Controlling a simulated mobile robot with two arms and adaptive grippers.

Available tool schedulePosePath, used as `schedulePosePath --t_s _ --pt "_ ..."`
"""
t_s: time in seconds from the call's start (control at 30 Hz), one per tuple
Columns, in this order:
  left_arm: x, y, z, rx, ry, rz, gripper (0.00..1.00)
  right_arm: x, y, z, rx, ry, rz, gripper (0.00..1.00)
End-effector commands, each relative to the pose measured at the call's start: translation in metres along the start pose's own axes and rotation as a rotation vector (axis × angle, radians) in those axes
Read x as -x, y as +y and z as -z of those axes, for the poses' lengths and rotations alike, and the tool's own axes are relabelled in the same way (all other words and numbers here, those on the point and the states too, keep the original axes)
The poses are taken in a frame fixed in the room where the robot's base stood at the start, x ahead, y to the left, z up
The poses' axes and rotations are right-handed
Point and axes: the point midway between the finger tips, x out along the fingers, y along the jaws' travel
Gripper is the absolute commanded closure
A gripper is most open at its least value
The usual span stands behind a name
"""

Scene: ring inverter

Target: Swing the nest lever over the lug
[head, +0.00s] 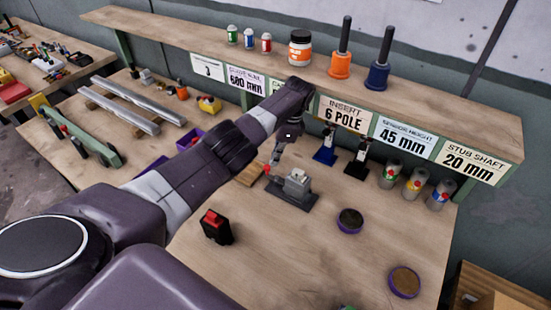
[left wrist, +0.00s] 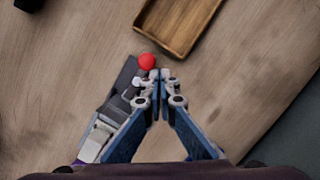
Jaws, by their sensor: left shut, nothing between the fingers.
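The nest (head: 293,190) is a grey block on a dark base on the bench, left of the fingers in the left wrist view (left wrist: 112,105). Its lever ends in a red ball knob (head: 267,168), which shows clearly in the left wrist view (left wrist: 147,61). My left gripper (left wrist: 158,76) is shut and empty, its tips right beside the knob; I cannot tell whether they touch it. In the head view the gripper (head: 274,163) is small, at the nest's back left. The lug is too small to make out. My right gripper is not in view.
A wooden tray (left wrist: 177,20) lies just beyond the fingertips. A black box with a red top (head: 216,226) stands in front of the nest. Round purple-rimmed dishes (head: 350,220) are to the right.

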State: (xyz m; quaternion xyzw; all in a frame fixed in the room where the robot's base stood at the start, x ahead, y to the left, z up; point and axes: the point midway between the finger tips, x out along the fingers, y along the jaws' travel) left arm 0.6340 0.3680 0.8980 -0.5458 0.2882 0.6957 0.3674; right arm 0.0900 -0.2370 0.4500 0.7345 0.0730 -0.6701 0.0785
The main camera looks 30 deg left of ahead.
Motion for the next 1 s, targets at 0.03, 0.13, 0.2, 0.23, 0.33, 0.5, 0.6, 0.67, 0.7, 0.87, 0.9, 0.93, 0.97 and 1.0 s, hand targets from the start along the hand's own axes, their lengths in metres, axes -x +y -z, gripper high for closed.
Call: schedulePosePath --t_s 0.03,0.13,0.2,0.23,0.33,0.5,0.6,0.67,0.7,0.87,0.9,0.93,0.97,1.0 --pt "-0.001 0.0 -0.002 0.001 -0.005 -0.002 1.0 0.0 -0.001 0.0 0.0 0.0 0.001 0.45" --pt "-0.001 0.0 -0.002 0.001 -0.005 -0.002 1.0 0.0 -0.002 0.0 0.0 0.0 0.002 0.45" --pt "0.0 0.0 -0.003 0.002 -0.005 -0.001 1.0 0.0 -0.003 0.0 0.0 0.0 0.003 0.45" --pt "0.001 0.0 -0.003 0.002 -0.005 -0.001 1.0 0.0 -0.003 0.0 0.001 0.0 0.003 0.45" --pt "0.009 -0.001 -0.004 0.002 -0.003 0.0 1.0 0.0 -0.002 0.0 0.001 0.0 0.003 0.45" --pt "0.038 -0.002 -0.01 0.001 -0.001 0.004 1.0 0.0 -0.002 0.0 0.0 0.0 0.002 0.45" --pt "0.058 -0.001 -0.014 0.0 0.0 0.003 1.0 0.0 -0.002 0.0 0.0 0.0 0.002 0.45" --pt "0.069 -0.001 -0.016 0.0 0.0 0.003 1.0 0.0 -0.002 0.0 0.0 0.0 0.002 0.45" --pt "0.075 -0.001 -0.018 0.0 0.0 0.002 1.0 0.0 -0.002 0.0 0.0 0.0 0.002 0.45" --pt "0.092 -0.001 -0.022 0.0 -0.002 0.0 1.0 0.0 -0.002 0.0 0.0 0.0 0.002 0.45" --pt "0.094 0.0 -0.023 0.0 -0.002 0.0 1.0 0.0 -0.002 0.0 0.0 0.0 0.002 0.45" --pt "0.095 0.0 -0.023 0.0 -0.002 0.0 1.0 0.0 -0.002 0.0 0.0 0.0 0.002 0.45" --pt "0.096 0.0 -0.023 0.0 -0.002 0.0 1.0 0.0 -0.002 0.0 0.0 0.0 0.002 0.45" --pt "0.097 0.0 -0.023 0.0 -0.002 0.0 1.0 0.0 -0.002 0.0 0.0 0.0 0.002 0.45"
